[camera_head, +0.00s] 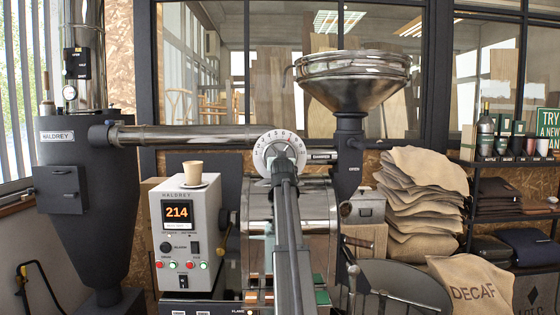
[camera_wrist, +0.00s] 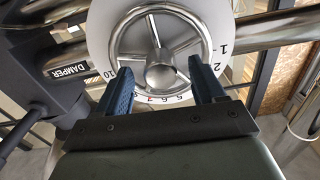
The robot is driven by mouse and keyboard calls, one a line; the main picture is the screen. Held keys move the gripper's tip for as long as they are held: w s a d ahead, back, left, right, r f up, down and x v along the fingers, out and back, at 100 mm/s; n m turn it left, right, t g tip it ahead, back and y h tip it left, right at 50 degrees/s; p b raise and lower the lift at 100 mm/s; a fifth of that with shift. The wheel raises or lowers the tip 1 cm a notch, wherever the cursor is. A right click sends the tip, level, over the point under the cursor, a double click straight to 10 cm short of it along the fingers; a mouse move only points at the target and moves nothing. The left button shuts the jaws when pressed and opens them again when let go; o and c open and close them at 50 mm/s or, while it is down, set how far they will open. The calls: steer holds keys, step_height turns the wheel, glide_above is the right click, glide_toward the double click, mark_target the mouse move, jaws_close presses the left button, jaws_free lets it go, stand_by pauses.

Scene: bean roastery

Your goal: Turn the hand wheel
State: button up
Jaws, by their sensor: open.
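The hand wheel is a shiny metal ring with spokes and a round hub (camera_wrist: 160,76), in front of a white numbered dial (camera_wrist: 97,27). In the head view the dial (camera_head: 262,152) is at centre, and my arm hides part of the wheel. My gripper (camera_wrist: 160,72) is open, with blue-padded fingers apart. In the wrist view the left finger overlaps the wheel's lower left and the right finger its lower right, with the hub between the tips. I cannot tell whether the fingers touch the rim. A red mark shows on the dial's lower part between the fingers.
A black housing labelled DAMPER (camera_wrist: 68,70) is left of the dial in the wrist view. A metal pipe (camera_head: 190,137) runs left from the dial. A control box (camera_head: 187,240) with a cup (camera_head: 193,172) on top stands left of my arm. A metal hopper (camera_head: 352,80) rises to the right.

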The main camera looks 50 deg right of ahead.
steer(key=x, duration=0.4)
steer(key=shift+w+d, duration=0.15)
steer(key=shift+c, duration=0.5)
jaws_close()
